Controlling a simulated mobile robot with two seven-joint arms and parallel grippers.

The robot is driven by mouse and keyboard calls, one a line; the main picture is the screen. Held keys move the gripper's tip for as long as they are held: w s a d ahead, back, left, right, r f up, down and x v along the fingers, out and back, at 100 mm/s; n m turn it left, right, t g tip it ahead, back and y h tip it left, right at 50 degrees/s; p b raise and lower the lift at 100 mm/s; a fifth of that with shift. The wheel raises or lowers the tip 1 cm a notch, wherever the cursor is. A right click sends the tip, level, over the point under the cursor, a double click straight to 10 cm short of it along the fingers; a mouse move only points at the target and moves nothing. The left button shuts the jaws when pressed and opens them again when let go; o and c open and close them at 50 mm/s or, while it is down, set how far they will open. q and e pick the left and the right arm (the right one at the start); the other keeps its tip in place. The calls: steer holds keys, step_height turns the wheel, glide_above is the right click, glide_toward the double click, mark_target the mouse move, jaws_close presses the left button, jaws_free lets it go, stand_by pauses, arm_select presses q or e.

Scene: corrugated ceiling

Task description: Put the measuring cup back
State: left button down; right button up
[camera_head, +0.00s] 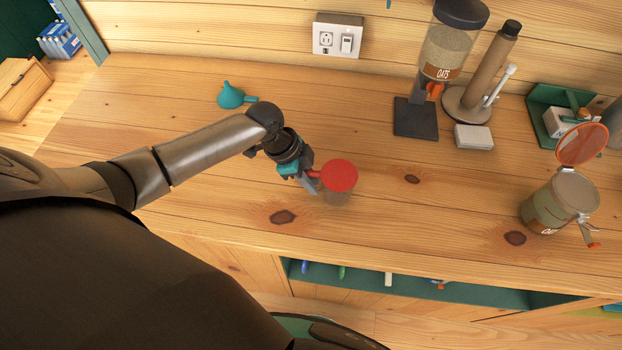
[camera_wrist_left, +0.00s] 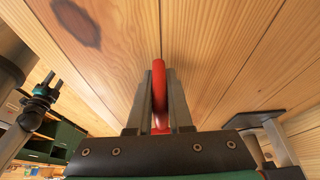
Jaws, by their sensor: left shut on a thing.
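The red measuring cup (camera_head: 340,174) is in the head view, a round red shape with a short handle, over the middle of the wooden counter. My left gripper (camera_head: 314,180) is shut on its handle from the left. In the left wrist view the red handle (camera_wrist_left: 158,80) stands between the two closed fingers; the cup's bowl is hard to make out there. A darker patch lies just below the cup on the counter; I cannot tell the gap. My right gripper (camera_wrist_left: 48,84) appears small at the left of the wrist view, its fingers apart and empty.
The wooden counter (camera_head: 400,215) is clear around the cup. An oats dispenser (camera_head: 447,50), a paper-towel stand (camera_head: 490,70) and a white box (camera_head: 473,137) stand at the back. An open-lidded jar (camera_head: 556,203) stands right. An open shelf (camera_head: 410,288) runs below.

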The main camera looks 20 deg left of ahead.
arm_select(q)
steer(key=c, duration=0.8)
jaws_free()
steer(key=shift+c, duration=0.2)
steer(key=shift+r, duration=0.1)
steer(key=p+v, duration=0.1)
steer(key=v, duration=1.1)
